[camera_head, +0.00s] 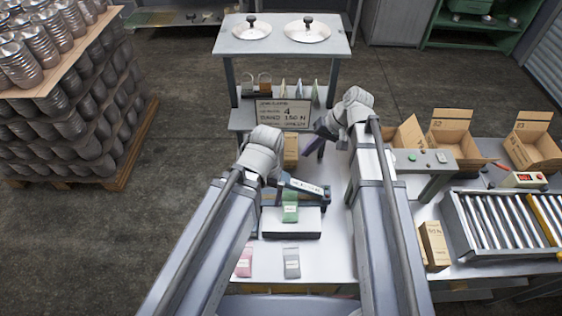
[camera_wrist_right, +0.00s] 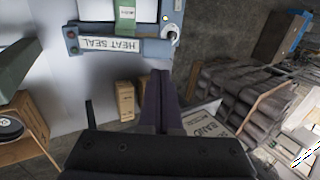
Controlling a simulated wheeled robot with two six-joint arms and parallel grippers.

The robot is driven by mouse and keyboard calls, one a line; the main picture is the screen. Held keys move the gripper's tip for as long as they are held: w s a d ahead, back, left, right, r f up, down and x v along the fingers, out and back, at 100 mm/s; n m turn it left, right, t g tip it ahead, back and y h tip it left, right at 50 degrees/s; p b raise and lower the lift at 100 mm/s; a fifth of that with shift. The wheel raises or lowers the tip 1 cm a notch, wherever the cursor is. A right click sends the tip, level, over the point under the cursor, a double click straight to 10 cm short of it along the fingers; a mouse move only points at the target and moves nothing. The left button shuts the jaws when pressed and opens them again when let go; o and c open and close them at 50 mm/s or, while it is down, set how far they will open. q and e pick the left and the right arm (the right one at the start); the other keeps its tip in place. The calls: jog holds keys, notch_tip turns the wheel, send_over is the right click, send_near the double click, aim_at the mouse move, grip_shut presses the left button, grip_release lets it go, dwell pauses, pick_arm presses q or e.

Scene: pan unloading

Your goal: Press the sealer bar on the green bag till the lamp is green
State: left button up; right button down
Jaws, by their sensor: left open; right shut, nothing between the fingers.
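The green bag (camera_head: 290,208) lies on the white sealer base (camera_head: 291,224), its upper end by the dark sealer bar (camera_head: 308,188). In the right wrist view the bar is labelled HEAT SEAL (camera_wrist_right: 112,46) and crosses the green bag (camera_wrist_right: 125,14). A red spot (camera_wrist_right: 71,34) shows at one end of the bar; I cannot tell whether it is the lamp. My left gripper (camera_head: 281,181) is at the bar's left end, its fingers mostly hidden by my wrist. My right gripper (camera_head: 322,136) is shut and empty, beyond the bar; its purple fingers (camera_wrist_right: 164,103) show in the wrist view.
A pink bag (camera_head: 244,263) and a grey bag (camera_head: 291,263) lie at the table's near side. A sign (camera_head: 284,112) and a brown box (camera_head: 291,150) stand behind the sealer. Stacked pans (camera_head: 75,110) stand at left.

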jog(key=shift+r, duration=0.1)
jog(key=shift+a, duration=0.1)
jog(key=b, duration=1.1)
send_over(285, 172)
jog(key=s+d, duration=0.1)
jog(key=s, duration=0.2)
jog(key=f, duration=1)
jog(key=shift+w+d+f, duration=0.1)
jog(key=shift+w+f, duration=0.1)
jog(key=shift+w, duration=0.05)
jog(key=shift+b+x, duration=0.6)
jog(key=shift+x, duration=0.5)
